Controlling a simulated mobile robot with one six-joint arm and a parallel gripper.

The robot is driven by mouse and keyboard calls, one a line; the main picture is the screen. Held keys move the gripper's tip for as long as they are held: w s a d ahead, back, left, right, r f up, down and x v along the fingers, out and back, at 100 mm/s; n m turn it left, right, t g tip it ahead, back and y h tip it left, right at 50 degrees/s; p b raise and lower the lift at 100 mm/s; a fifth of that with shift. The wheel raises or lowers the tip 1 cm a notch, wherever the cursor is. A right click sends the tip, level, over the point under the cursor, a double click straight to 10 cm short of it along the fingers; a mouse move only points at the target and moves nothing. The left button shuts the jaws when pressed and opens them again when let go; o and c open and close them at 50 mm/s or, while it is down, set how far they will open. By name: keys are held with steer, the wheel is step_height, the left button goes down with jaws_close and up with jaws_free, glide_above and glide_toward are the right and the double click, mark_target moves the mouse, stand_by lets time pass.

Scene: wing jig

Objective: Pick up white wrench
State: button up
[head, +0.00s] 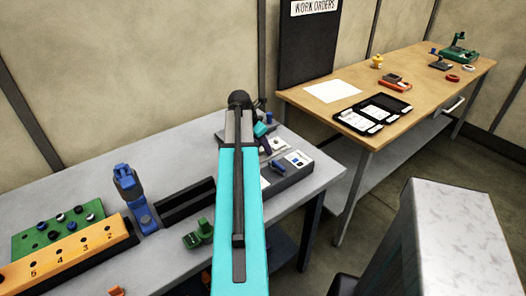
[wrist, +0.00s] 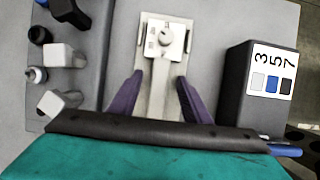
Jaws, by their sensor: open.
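My gripper (wrist: 160,78) is open in the wrist view, with one purple finger on each side of a pale shaft. I cannot tell for sure whether this piece is the white wrench. The fingers look apart from the shaft, and its lower end is hidden behind my gripper's dark edge. In the head view my own arm hides the gripper and much of this spot.
A dark box (wrist: 240,85) labelled 3, 5, 7 stands close on the right; a blue end (wrist: 284,150) shows below it. A dark holder (wrist: 90,60) with several black and white pieces is on the left. A blue device (head: 137,200) and green part (head: 198,234) stand on the bench.

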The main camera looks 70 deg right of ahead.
mark_target(262, 149)
steer(key=shift+f, duration=0.1)
jaws_close()
stand_by(0.6)
step_height(262, 149, up, 10)
steer(key=b, duration=0.1)
stand_by(0.6)
stand_by(0.5)
